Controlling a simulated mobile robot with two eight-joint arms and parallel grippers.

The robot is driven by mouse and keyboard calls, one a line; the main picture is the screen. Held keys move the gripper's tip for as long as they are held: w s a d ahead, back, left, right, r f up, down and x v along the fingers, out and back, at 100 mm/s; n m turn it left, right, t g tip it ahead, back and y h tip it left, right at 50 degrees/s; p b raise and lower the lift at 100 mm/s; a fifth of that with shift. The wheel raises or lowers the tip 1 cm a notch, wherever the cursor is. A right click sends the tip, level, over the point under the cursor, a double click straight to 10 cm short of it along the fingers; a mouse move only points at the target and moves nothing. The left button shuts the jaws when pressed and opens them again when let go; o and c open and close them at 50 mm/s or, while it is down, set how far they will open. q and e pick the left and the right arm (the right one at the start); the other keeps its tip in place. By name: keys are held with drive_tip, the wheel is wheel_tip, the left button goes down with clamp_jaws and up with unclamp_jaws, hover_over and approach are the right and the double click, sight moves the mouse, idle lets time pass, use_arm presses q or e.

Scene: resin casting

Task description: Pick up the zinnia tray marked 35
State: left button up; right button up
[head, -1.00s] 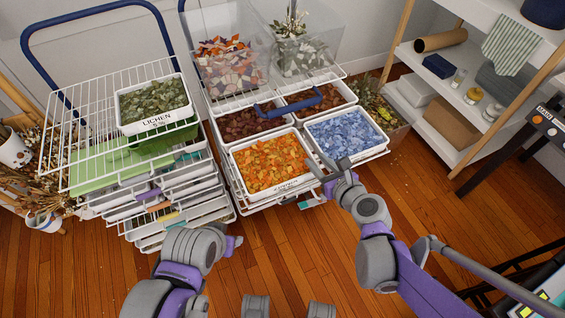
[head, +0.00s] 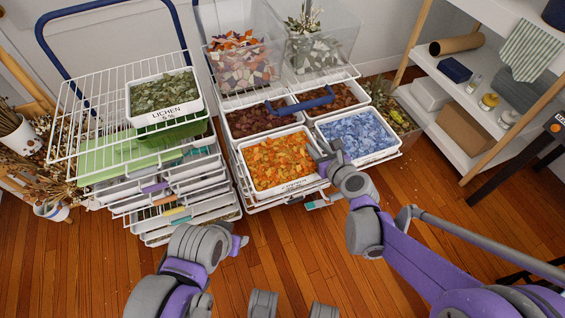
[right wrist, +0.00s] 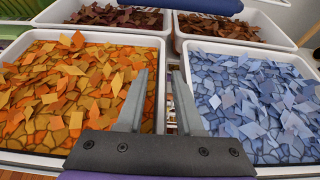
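A white tray of orange pieces (head: 277,163) sits at the front left of the right-hand wire cart; the lettering on its front label is too small to read. A white tray of blue pieces (head: 354,137) is right beside it. I cannot tell which tray is marked zinnia 35. My right gripper (head: 322,150) is over the seam between these two trays, at the orange tray's right side. In the right wrist view its two fingers (right wrist: 160,95) are apart, with the trays' adjoining rims between them. My left gripper (head: 239,245) is low in front of the carts, its fingers unclear.
Trays of dark red pieces (head: 258,117) and brown pieces (head: 335,98) stand behind, with a blue handle (head: 303,100) above them. The left cart holds a green tray labelled LICHEN (head: 165,97).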

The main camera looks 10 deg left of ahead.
clamp_jaws()
idle(1.2)
